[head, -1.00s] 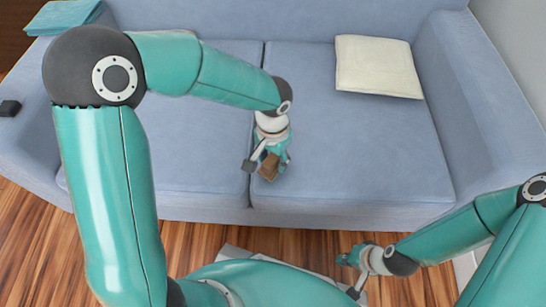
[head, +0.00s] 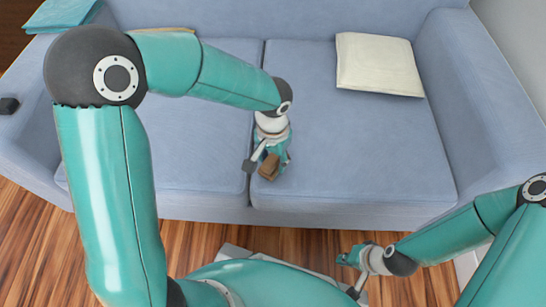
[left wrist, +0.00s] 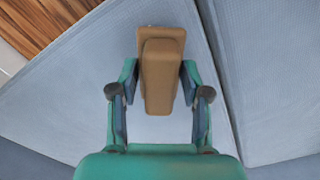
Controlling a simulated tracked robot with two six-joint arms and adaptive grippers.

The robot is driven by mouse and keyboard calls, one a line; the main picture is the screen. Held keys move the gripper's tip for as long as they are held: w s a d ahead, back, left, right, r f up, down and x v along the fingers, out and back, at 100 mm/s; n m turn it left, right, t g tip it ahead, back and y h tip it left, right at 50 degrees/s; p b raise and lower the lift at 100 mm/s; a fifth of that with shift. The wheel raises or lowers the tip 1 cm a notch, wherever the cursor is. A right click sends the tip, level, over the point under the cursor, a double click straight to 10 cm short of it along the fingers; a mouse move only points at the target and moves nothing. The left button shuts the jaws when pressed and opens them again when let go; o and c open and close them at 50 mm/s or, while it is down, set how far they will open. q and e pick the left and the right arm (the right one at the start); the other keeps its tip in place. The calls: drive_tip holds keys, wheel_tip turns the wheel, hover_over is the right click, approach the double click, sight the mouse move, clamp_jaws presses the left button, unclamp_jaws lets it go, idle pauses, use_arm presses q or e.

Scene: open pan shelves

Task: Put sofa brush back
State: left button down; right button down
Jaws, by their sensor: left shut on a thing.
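The sofa brush (left wrist: 160,75) is a brown wooden block in the left wrist view, between the two fingers of my left gripper (left wrist: 160,88). My left gripper is shut on it. In the head view the brush (head: 269,167) shows below my left gripper (head: 268,160), over the front part of the blue sofa (head: 350,150) near the seam between the seat cushions. I cannot tell whether the brush touches the seat. My right gripper (head: 351,270) is low at the front, over the floor side of the sofa; its fingers are too small to read.
A cream cushion (head: 378,64) lies at the back right of the seat. A teal folded cloth (head: 62,15) is on the left armrest, with a small dark object (head: 9,105) nearer the front. Wooden floor (head: 420,245) lies in front.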

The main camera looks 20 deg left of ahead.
use_arm(q)
drive_tip(key=shift+f, duration=0.15)
drive_tip(key=shift+c, duration=2.3)
unclamp_jaws()
drive_tip(key=shift+r+p, duration=3.15)
drive_tip(key=shift+r, duration=0.9)
drive_tip(key=shift+r, duration=0.1)
